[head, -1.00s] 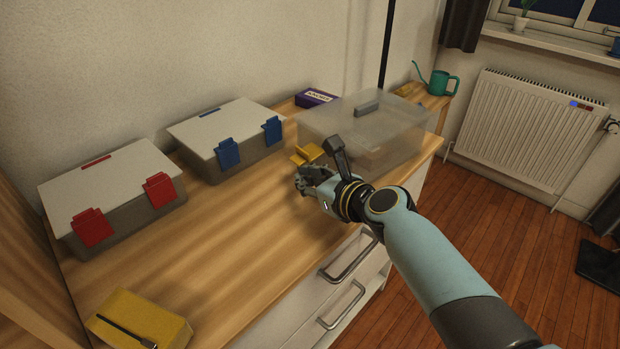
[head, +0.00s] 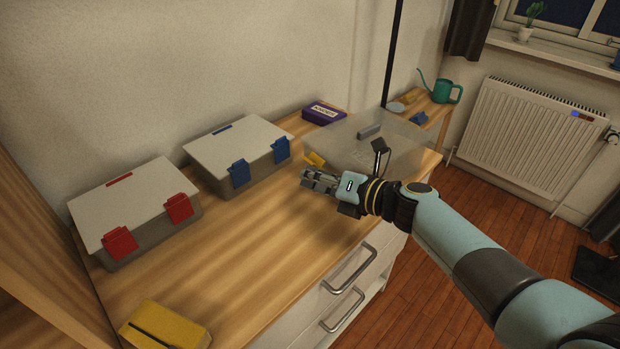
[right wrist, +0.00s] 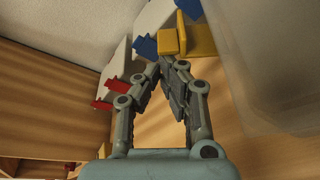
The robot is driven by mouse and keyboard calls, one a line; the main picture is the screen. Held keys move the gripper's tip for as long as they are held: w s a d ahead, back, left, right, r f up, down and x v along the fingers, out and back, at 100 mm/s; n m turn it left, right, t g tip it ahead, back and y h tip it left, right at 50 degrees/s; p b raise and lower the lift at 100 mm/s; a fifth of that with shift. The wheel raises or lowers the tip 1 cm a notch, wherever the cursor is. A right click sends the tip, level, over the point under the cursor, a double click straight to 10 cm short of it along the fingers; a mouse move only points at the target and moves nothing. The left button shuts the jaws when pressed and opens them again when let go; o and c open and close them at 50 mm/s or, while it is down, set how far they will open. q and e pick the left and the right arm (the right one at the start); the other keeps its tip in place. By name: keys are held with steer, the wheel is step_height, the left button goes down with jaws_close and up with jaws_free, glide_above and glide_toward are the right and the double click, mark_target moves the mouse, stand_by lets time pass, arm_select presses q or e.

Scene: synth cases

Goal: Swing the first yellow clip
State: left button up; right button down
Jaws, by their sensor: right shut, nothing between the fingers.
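The see-through grey-lidded case (head: 400,152) stands at the back right of the wooden top; its wall also fills the right of the right wrist view (right wrist: 275,70). A yellow clip (head: 315,159) sticks out at its left front side. In the right wrist view the yellow clip (right wrist: 200,40) shows just beyond my fingertips; I cannot tell whether they touch. My arm may hide any other clip on this case. My right gripper (head: 306,180) is shut and empty, just in front of the clip, pointing left. My left gripper is out of view.
A case with blue clips (head: 240,148) and one with red clips (head: 130,205) stand to the left along the wall. A purple box (head: 324,114) lies behind, a yellow box (head: 165,325) at the front left. The middle of the wooden top (head: 240,240) is clear.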

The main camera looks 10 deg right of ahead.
steer(key=shift+w+d+r+m+y+p, duration=0.25)
steer(key=shift+d+r+m+y, duration=0.1)
steer(key=shift+r+m, duration=0.15)
steer(key=shift+w+d+r+m+y+p, duration=0.1)
steer(key=shift+d+r+m+y+p, duration=0.15)
steer(key=shift+r+m, duration=0.25)
steer(key=shift+s+d, duration=0.1)
steer(key=shift+d, duration=0.05)
steer(key=v, duration=1.1)
steer(key=shift+s+d, duration=0.25)
steer(key=shift+s, duration=0.1)
